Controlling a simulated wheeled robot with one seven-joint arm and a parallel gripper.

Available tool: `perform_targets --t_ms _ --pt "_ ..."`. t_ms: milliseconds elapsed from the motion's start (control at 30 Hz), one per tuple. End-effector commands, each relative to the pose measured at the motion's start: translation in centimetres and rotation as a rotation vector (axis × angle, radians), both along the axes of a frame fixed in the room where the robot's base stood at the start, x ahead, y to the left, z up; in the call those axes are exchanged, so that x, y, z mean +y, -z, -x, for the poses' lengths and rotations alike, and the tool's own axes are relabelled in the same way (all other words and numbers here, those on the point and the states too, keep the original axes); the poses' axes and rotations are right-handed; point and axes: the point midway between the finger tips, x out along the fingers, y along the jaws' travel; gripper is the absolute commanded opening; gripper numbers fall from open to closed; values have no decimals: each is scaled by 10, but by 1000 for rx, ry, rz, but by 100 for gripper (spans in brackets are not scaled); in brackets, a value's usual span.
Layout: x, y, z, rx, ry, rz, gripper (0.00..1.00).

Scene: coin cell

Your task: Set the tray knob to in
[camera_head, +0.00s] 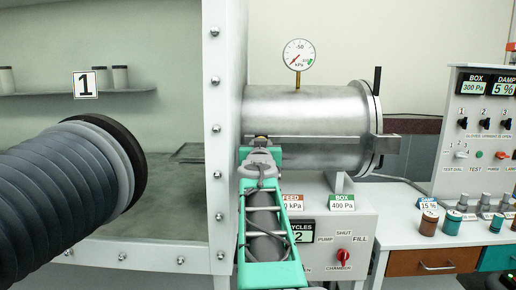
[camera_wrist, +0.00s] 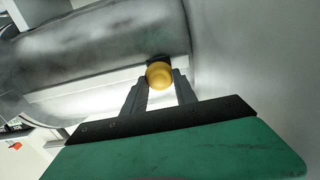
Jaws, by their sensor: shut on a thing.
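The tray knob (camera_wrist: 159,75) is a round yellow knob in the wrist view, at the near end of a pale rail on the metal cylinder. My gripper (camera_wrist: 160,86) has its two dark fingers on either side of the knob and is shut on it. In the head view my gripper (camera_head: 261,148) reaches the left end of the rail (camera_head: 325,141) that runs along the cylinder (camera_head: 310,112). In that view the knob is mostly hidden by my gripper.
A glove box window with a black ribbed glove port (camera_head: 75,190) is at the left. A pressure gauge (camera_head: 299,55) stands on the cylinder, and a dark door handle (camera_head: 377,85) is at its right end. A panel with a red chamber knob (camera_head: 344,254) sits below. A control console (camera_head: 485,130) and small jars (camera_head: 429,222) are at the right.

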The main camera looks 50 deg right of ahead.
Motion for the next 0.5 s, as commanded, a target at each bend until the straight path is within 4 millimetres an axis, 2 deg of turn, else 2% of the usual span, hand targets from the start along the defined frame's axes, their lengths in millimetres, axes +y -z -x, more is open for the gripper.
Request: perform_targets --t_ms 100,133,367,500 --pt "2 -6 -1 -7 -4 7 0" --pt "2 -6 -1 -7 -4 7 35" --pt "1 -3 0 -3 -3 4 54" --pt "0 -2 0 -2 -2 2 55"
